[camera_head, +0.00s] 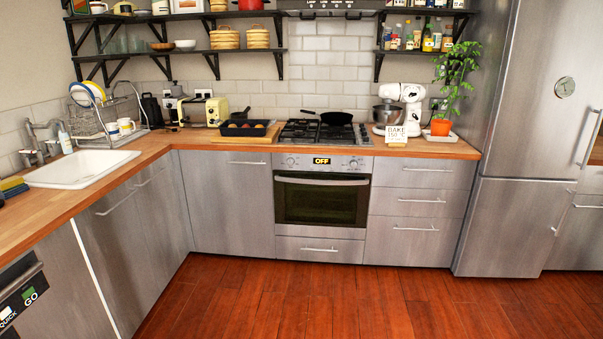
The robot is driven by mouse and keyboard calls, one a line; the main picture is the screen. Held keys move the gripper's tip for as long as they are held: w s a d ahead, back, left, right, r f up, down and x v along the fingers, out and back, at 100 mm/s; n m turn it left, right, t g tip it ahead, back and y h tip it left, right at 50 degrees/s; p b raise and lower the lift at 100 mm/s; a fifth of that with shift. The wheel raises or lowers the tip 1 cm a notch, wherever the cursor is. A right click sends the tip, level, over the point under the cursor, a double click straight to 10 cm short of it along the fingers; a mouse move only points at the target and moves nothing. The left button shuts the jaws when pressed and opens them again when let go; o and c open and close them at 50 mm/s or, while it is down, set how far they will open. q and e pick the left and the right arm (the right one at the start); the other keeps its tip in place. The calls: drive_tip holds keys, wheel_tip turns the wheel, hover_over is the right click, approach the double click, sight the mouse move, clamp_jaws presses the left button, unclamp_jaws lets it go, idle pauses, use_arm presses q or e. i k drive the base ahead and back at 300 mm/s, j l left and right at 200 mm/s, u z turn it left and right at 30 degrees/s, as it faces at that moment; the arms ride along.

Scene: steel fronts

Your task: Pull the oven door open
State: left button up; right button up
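The oven (321,204) is built into the steel fronts below the gas hob, in the middle of the head view. Its door (320,206) is shut, with a dark glass window. A horizontal bar handle (321,181) runs across the top of the door. The control panel (321,161) above it has knobs and a display reading "OFF". Neither of my grippers shows in this view.
A drawer (319,249) sits below the oven. Drawers (414,224) are on its right, a cabinet (228,204) on its left. The fridge (505,227) stands further right. The wooden floor (300,300) before the oven is clear.

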sight(307, 204)
drive_tip(key=i, duration=1.7)
